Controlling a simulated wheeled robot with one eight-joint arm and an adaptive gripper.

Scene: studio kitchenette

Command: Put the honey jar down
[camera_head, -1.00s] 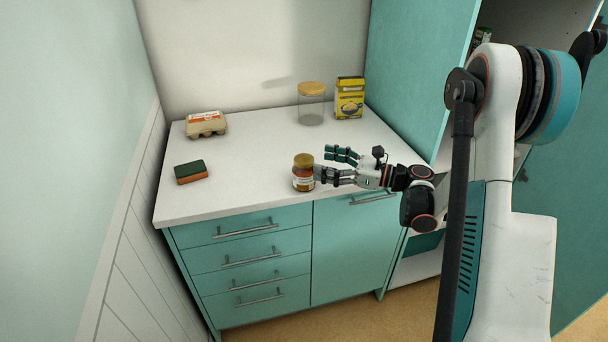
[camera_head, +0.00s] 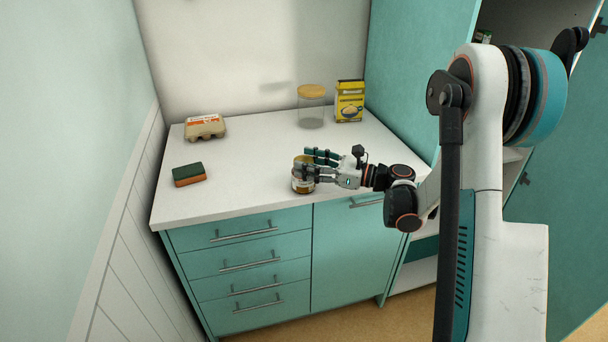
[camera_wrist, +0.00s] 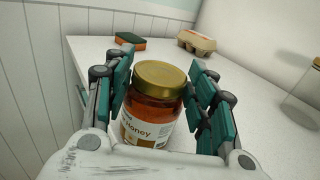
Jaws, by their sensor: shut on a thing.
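The honey jar (camera_head: 303,185) is amber with a gold lid and a white label. It stands upright at the front of the white counter (camera_head: 245,178) and appears to rest on it. My gripper (camera_head: 312,167) is shut on the jar from the right, its fingers covering part of it in the head view. In the wrist view the honey jar (camera_wrist: 154,105) sits between the two teal-padded fingers of my gripper (camera_wrist: 160,103), with its label facing the camera.
A sponge (camera_head: 189,174) lies on the left of the counter. An egg carton (camera_head: 205,127), a glass jar with a wooden lid (camera_head: 311,108) and a yellow box (camera_head: 349,101) stand at the back. The counter's middle is clear. A tall teal cabinet (camera_head: 415,75) borders the right.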

